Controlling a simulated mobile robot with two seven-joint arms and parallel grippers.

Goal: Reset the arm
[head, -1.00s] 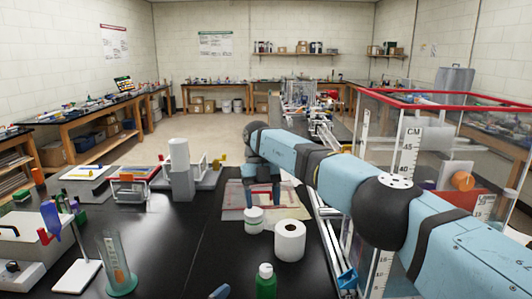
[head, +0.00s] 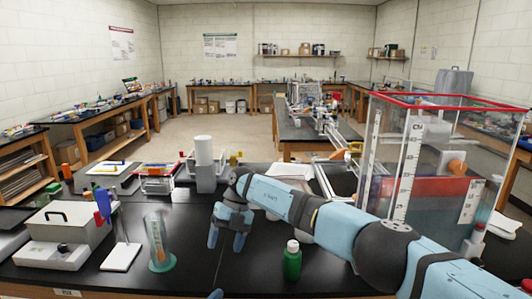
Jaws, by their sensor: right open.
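My right arm (head: 345,226) reaches in from the lower right across the black bench (head: 190,262). Its gripper (head: 227,238) points down over the middle of the bench, with its two blue fingers apart and nothing between them. A green bottle with a white cap (head: 292,262) stands to the right of the gripper, in front of the arm. The arm hides part of the bench behind it. A small blue tip (head: 216,294) shows at the bottom edge; it may belong to my left gripper, but too little shows to tell its state.
A graduated cylinder (head: 158,245), a white stand (head: 122,255) and a grey box (head: 65,232) stand at left. A white column device (head: 205,160) is behind the gripper. A clear red-rimmed tank (head: 400,150) stands at right. Bench left of the gripper is partly clear.

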